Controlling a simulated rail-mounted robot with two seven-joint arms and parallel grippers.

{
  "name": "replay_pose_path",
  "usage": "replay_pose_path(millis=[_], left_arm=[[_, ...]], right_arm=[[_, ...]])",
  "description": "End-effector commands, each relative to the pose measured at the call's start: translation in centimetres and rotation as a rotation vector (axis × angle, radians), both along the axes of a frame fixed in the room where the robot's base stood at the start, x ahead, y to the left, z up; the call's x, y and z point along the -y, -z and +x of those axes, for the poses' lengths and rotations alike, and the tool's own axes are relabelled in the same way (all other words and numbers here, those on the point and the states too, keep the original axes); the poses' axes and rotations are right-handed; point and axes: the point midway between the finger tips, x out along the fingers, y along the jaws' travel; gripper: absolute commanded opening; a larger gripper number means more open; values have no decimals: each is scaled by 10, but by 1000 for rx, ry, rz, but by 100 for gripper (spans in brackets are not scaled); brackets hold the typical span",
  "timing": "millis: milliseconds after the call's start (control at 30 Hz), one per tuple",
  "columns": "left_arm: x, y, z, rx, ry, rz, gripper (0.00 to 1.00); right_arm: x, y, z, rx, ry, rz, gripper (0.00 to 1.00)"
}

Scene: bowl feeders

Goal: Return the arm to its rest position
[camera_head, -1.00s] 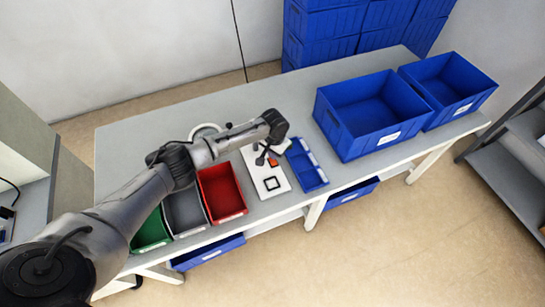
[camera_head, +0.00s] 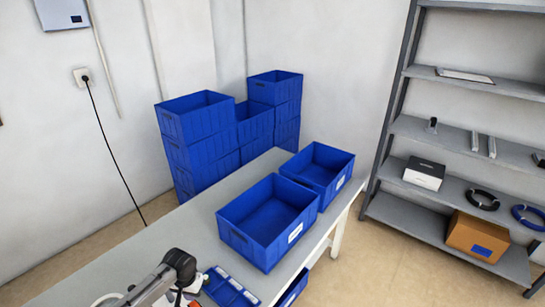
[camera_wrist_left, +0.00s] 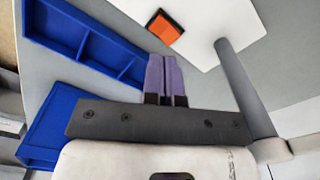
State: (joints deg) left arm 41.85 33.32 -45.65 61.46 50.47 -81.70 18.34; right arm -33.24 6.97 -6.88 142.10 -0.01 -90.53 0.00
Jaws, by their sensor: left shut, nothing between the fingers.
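My left arm (camera_head: 172,269) shows only at the bottom edge of the head view, over the table near the blue divided tray. Most of the arm is out of frame. In the left wrist view the two purple fingers of my left gripper (camera_wrist_left: 166,78) are together, with nothing between them. They point toward an orange and black square piece (camera_wrist_left: 165,28) at the edge of a white board (camera_wrist_left: 212,22). The fingers are apart from the piece in the picture. My right gripper is not in view.
The blue divided tray (camera_head: 229,287) lies beside the arm; it also shows in the left wrist view (camera_wrist_left: 90,42). Two large blue bins, one nearer (camera_head: 245,240) and one farther (camera_head: 340,185), stand on the table (camera_head: 185,228). Blue crates (camera_head: 200,150) are stacked behind. Shelving (camera_head: 410,210) stands right.

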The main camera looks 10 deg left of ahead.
Motion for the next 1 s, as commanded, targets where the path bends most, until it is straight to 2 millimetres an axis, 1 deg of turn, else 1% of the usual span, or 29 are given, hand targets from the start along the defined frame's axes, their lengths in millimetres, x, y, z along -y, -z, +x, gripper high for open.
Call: replay_pose_path(millis=[100,167,200,267,367,467,500,533,567,600,667,700,767,800,867,900,967,1000], left_arm=[[-1,0,-1,-8,52,4,0],[-8,-1,-2,-15,101,47,0],[-8,-5,0,-4,145,81,0],[0,-18,6,32,226,131,0],[15,-50,20,124,335,200,0],[39,-96,34,251,432,258,0],[50,-117,39,311,465,279,0],[60,-134,43,360,487,294,0],[71,-151,44,413,511,308,0],[86,-170,42,479,538,322,0],[107,-193,31,573,568,334,0],[118,-206,21,631,578,337,0],[133,-219,1,710,578,331,0],[141,-224,-15,753,569,321,0],[148,-228,-43,810,539,299,0],[149,-228,-61,835,513,283,0],[149,-224,-87,858,471,256,0],[148,-220,-104,862,443,238,0]], right_arm=[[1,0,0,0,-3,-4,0],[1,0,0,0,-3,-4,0],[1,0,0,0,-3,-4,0],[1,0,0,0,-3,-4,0],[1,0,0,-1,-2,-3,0],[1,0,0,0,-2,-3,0],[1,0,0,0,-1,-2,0],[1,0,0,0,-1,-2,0],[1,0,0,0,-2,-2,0],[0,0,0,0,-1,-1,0],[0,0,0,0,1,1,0],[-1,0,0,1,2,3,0],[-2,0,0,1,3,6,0],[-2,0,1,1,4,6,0],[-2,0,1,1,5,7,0],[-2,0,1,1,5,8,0],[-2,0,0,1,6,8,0],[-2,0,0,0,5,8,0]])
